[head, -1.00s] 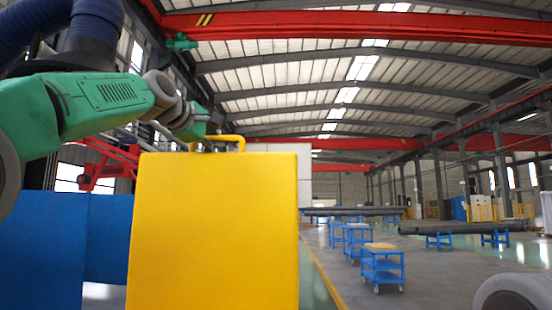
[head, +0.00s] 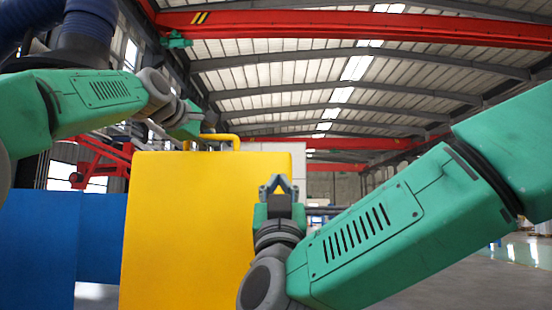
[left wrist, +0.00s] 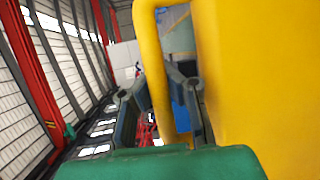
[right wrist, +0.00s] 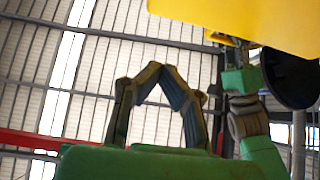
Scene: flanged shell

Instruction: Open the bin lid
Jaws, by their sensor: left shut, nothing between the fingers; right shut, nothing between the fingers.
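A large yellow bin panel (head: 190,230) fills the lower middle of the head view, with a yellow bar handle (head: 236,142) along its top edge. It looks closed, but its lid seam cannot be made out. My left gripper (head: 208,122) is at the left end of the handle. In the left wrist view the handle (left wrist: 155,60) crosses between the camera and the fingers, partly hiding the shut jaws. My right gripper (head: 279,182) is raised before the panel's right side, pointing up, shut and empty. In the right wrist view its fingertips (right wrist: 150,72) meet below the yellow edge (right wrist: 240,18).
Blue panels (head: 40,245) stand left of and behind the yellow panel. A red frame (head: 100,160) is further back. The factory hall opens to the right, with a clear floor (head: 440,270) partly hidden by my right arm.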

